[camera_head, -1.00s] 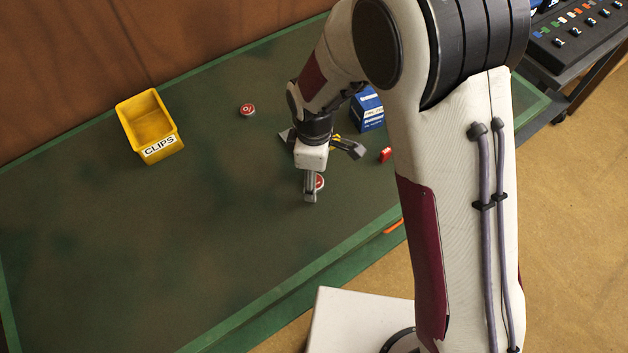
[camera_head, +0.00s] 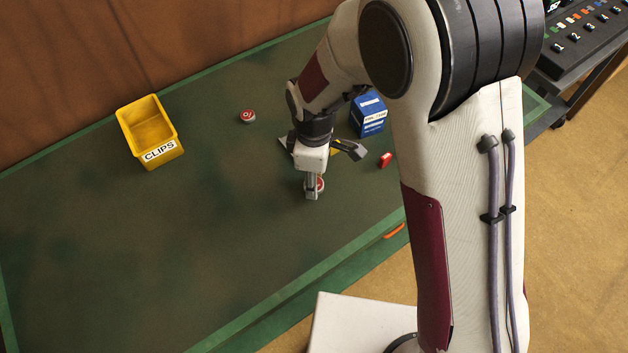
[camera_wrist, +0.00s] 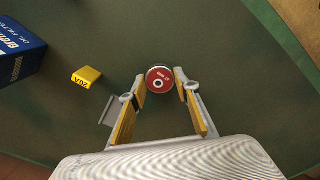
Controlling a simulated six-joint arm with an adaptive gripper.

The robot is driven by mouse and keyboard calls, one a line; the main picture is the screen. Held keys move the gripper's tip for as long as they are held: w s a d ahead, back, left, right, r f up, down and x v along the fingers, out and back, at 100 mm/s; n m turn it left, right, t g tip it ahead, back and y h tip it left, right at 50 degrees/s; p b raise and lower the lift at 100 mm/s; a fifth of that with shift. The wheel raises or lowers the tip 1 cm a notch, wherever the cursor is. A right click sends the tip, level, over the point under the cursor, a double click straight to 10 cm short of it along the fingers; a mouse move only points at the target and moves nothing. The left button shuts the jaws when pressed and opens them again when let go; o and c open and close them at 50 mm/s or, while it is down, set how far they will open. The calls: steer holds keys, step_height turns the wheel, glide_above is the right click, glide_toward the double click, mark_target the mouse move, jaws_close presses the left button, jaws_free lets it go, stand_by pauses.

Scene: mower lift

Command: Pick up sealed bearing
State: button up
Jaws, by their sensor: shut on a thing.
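The sealed bearing, a round disc with a red labelled face and a dark centre (camera_wrist: 159,80), sits between my fingertips in the wrist view. My gripper (camera_wrist: 161,92) is shut on it, with one yellow-padded finger on each side. In the head view my gripper (camera_head: 312,190) points down at the green mat, and the red disc (camera_head: 320,185) shows partly behind a finger. I cannot tell whether it is clear of the mat. A similar red-topped disc (camera_head: 247,116) stands farther back on the mat.
A yellow CLIPS bin (camera_head: 150,130) stands at the back left. A blue oil filter box (camera_head: 369,115) and a small red item (camera_head: 385,160) are right of my gripper. A yellow block (camera_wrist: 86,76) lies nearby. An orange item (camera_head: 394,230) lies at the front edge. The left mat is clear.

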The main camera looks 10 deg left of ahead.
step_height(320, 180, up, 9)
steer(key=shift+f, duration=0.15)
stand_by(0.4)
steer(key=shift+m, duration=0.3)
stand_by(0.6)
steer(key=m, duration=0.4)
steer(key=shift+w+d+f, duration=0.2)
steer(key=shift+w+f, duration=0.1)
steer(key=shift+f, duration=0.05)
steer(key=w+d+f+m, duration=0.1)
steer(key=d+m, duration=0.3)
steer(key=d, duration=0.4)
steer(key=w+d+f+m, duration=0.1)
steer(key=w+d+m, duration=0.1)
steer(key=d+m, duration=0.3)
steer(key=w+d+f+m, duration=0.1)
steer(key=d+m, duration=0.3)
steer(key=d, duration=0.8)
steer(key=shift+w+f, duration=0.25)
steer(key=shift+f, duration=0.2)
steer(key=shift+w+a, duration=0.1)
steer(key=shift+a, duration=0.1)
